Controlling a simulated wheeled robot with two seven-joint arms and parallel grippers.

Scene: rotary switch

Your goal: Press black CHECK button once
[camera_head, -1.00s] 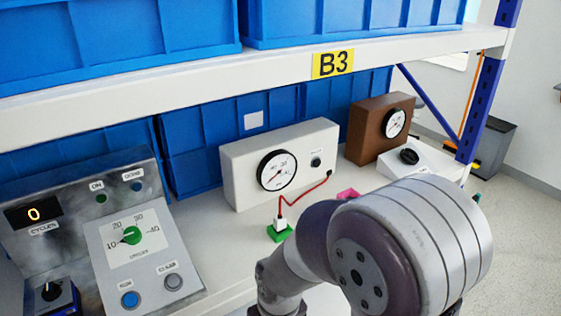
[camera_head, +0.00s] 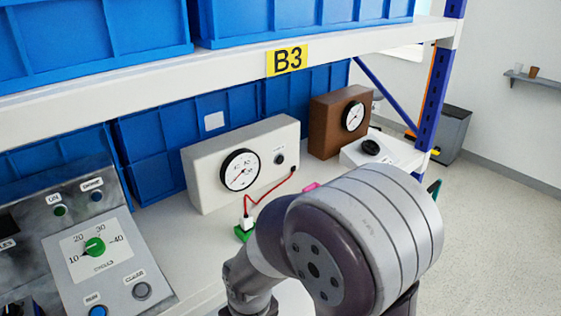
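A small dark button (camera_head: 279,159) with a small label above it sits on the front of a white gauge box (camera_head: 215,180); the label is too small to read surely. The round black-rimmed gauge (camera_head: 240,170) is left of the button. The box stands on the lower shelf. One of my arms rises in front of the shelf, its large grey joint below and right of the box, apart from the button in the picture. Neither of my grippers shows.
A red cable (camera_head: 268,193) runs from the box to a green-based plug (camera_head: 244,232). A grey control panel (camera_head: 60,250) with a green dial stands left. A brown gauge box (camera_head: 326,125) and a white box with a black knob (camera_head: 371,147) stand right. Blue crates (camera_head: 150,165) are behind.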

